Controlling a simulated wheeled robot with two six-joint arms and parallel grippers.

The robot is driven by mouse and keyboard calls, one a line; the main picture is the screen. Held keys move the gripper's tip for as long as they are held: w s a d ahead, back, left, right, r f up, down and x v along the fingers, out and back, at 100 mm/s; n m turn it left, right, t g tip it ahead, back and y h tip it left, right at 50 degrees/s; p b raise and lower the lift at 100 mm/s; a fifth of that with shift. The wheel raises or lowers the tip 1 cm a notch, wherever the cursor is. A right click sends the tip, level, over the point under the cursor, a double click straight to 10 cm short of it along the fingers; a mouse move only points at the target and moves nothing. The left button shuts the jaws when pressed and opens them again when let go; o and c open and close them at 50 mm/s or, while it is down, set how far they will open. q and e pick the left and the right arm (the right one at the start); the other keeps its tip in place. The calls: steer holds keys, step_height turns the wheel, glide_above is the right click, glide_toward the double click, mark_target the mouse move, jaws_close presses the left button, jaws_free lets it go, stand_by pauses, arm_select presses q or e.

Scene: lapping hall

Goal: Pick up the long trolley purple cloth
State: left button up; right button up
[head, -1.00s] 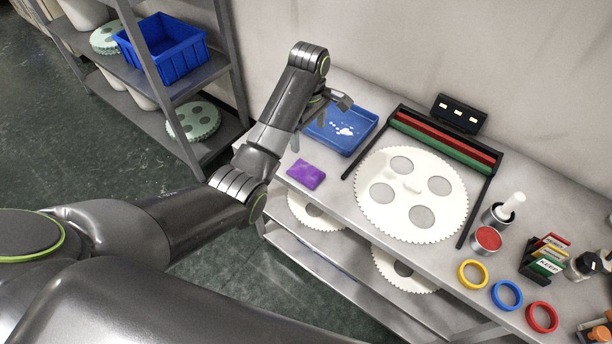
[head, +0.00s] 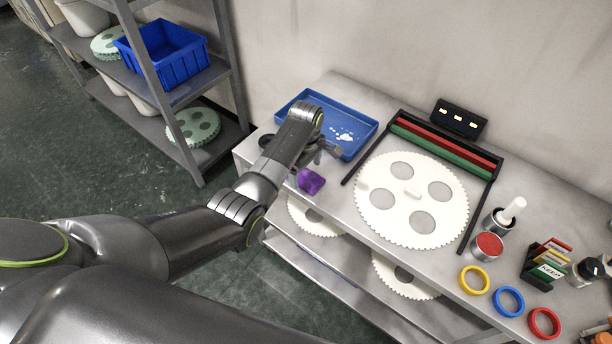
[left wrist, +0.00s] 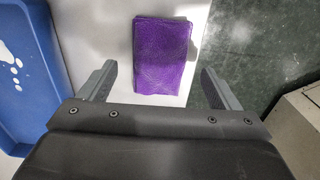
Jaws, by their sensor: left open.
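The purple cloth (head: 311,181) lies folded flat on the metal trolley top (head: 345,215), near its front left edge. In the left wrist view the cloth (left wrist: 161,55) is between the lines of the two fingers, ahead of the palm. My left gripper (left wrist: 158,82) is open and empty. In the head view the left gripper (head: 318,160) is close above the cloth, and the wrist hides part of the cloth. I cannot tell the exact height between them. My right gripper is not in view.
A blue tray (head: 292,98) with white spots lies behind the cloth. A white toothed disc (head: 386,222) inside a black frame lies to the right. A grey shelf with a blue bin (head: 184,68) stands at the left. The trolley edge is close to the cloth.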

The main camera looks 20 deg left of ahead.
mark_target(306, 175)
arm_select(q)
steer(key=shift+f, duration=0.8)
steer(key=c, duration=1.1)
step_height(306, 175, up, 10)
steer(key=shift+r+b, duration=0.1)
steer(key=shift+b, duration=0.2)
